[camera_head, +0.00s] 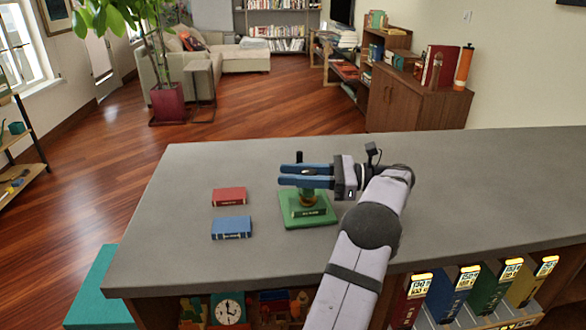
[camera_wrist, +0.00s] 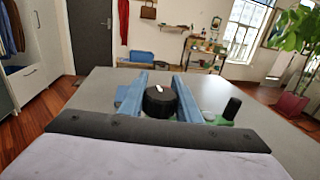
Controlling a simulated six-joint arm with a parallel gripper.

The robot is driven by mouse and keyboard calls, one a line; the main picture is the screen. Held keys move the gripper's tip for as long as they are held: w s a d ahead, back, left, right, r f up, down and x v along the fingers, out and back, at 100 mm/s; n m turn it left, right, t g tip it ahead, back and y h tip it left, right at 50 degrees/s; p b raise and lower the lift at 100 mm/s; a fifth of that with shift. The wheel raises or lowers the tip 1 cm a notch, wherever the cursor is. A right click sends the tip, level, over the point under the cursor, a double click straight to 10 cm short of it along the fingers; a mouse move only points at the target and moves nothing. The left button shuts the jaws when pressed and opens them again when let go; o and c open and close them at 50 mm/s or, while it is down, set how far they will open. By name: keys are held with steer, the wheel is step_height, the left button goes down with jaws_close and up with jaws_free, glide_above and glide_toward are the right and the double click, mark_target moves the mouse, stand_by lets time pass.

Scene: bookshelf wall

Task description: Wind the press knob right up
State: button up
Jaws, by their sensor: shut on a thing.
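The press stands on the grey counter, with a green base (camera_head: 292,218) and a brass-coloured stem (camera_head: 307,197) under my fingers. Its round black knob (camera_wrist: 160,104) has a white mark on top and sits between the two blue fingers of my gripper (camera_head: 284,175). In the wrist view the gripper (camera_wrist: 159,84) is shut on the knob, one finger on each side. In the head view the fingers mostly hide the knob. A dark upright post (camera_wrist: 231,108) rises beside the knob. How far the press is wound cannot be told.
A red book (camera_head: 229,196) and a blue book (camera_head: 231,227) lie flat on the counter (camera_head: 190,170), left of the press. Several upright books with lit labels (camera_head: 455,290) stand below the counter's front edge at right. The counter right of my arm is clear.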

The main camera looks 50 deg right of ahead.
steer(key=shift+s+a+r+n+g+y+p, duration=0.15)
steer(key=shift+r+n+g+y+p, duration=0.55)
steer(key=shift+p, duration=4.7)
steer(key=p, duration=0.3)
steer(key=shift+f, duration=0.35)
steer(key=shift+f+y+p, duration=0.25)
steer(key=shift+y+p, duration=0.05)
steer(key=shift+p, duration=0.75)
steer(key=o, duration=1.1)
steer(key=shift+a, duration=0.1)
steer(key=shift+c, duration=0.2)
step_height(320, 180, up, 10)
steer(key=p, duration=1)
